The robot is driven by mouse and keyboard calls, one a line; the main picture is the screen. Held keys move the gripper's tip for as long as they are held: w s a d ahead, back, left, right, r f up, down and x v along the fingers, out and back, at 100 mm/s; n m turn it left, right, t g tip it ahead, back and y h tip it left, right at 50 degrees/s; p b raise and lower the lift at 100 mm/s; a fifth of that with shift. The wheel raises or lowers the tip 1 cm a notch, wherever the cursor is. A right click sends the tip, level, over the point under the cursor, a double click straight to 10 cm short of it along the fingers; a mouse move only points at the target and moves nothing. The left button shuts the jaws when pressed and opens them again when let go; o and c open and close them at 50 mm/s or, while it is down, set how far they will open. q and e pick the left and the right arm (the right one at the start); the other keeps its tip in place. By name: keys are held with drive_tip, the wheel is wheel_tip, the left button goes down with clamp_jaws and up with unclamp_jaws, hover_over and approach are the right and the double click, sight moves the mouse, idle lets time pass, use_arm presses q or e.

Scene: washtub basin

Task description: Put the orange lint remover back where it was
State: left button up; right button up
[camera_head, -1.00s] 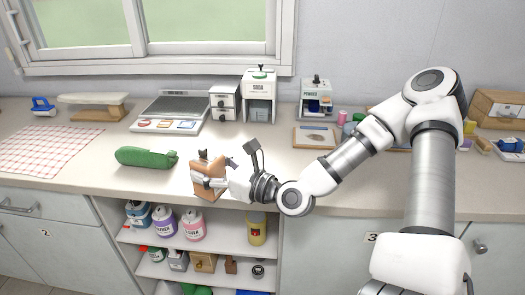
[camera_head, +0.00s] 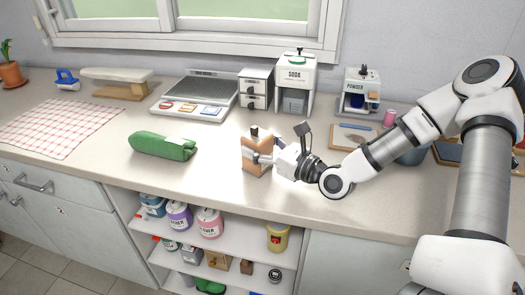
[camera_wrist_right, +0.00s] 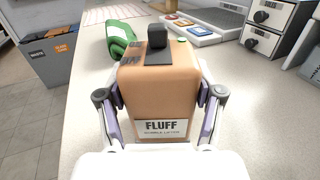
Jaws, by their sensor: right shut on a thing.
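An orange-tan box-shaped lint remover (camera_head: 255,158) with a dark knob on top stands upright at the counter, near its front edge. In the right wrist view the lint remover (camera_wrist_right: 160,88) shows a white label reading "FLUFF". My right gripper (camera_head: 262,159) is shut on it, with one finger on each side in the wrist view (camera_wrist_right: 160,100). I cannot tell whether its base touches the counter. My left gripper is not in view.
A green rolled item (camera_head: 162,146) lies left of the lint remover. Behind are a scale (camera_head: 195,95), a small drawer unit (camera_head: 256,90), a soda dispenser (camera_head: 295,80) and a powder dispenser (camera_head: 360,92). A checked cloth (camera_head: 62,127) lies left. Open shelves (camera_head: 235,240) sit below.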

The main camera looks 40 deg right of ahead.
drive_tip(key=shift+a+r, duration=0.2)
drive_tip(key=shift+a, duration=0.25)
drive_tip(key=shift+d+f, duration=0.1)
drive_tip(key=shift+f, duration=0.05)
drive_tip(key=o, duration=1.2)
drive_tip(key=shift+d, duration=0.2)
drive_tip(key=shift+o, duration=0.2)
drive_tip(key=shift+a, duration=0.15)
